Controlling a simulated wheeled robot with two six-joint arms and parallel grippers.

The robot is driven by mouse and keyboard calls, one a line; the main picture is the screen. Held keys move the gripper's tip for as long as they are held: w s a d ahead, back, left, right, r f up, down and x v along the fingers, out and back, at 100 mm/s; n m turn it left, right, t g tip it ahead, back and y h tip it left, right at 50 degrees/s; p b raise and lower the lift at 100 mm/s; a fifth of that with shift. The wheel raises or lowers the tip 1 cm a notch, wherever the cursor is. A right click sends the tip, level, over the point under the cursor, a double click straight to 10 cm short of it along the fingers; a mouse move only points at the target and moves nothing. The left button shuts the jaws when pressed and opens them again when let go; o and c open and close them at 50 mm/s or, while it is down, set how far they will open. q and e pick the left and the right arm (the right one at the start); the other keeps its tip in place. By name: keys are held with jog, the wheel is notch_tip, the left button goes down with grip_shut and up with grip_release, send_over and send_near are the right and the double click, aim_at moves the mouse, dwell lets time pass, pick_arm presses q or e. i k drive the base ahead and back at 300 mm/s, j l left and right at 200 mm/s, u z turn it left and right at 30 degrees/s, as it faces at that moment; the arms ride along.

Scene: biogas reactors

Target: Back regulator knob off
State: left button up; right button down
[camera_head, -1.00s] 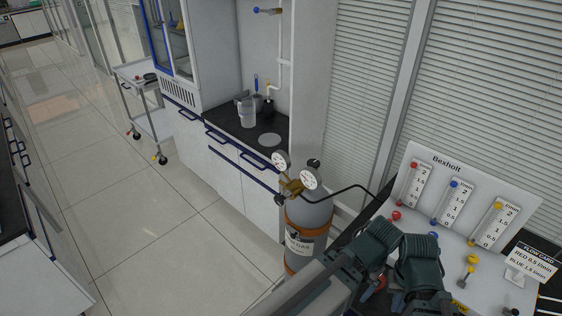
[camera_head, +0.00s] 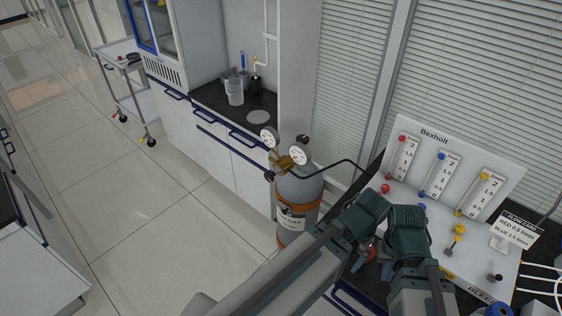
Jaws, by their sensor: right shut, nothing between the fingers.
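The brass regulator (camera_head: 283,161) sits on top of a grey gas cylinder (camera_head: 299,188) with an orange band, beside the bench. Two round white gauges stand on it, a left gauge (camera_head: 269,138) and a right gauge (camera_head: 299,154). A small dark regulator knob (camera_head: 269,176) sticks out at its lower left; its turn position is too small to read. My right arm is bent in the lower middle, to the right of the cylinder and apart from the knob. My right gripper is shut and empty; its fingertips are hard to make out. My left gripper is not visible.
A Bexholt flow panel (camera_head: 440,160) with red, blue and yellow markers stands on the right bench, with a flow card (camera_head: 516,232) beside it. A black hose joins the regulator to the bench. A trolley (camera_head: 123,85) stands at the back left. The floor left of the cylinder is clear.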

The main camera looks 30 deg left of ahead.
aim_at(269, 177)
jog(key=k+j+u, duration=0.1)
jog(key=j+u, duration=0.65)
jog(key=j, duration=0.3)
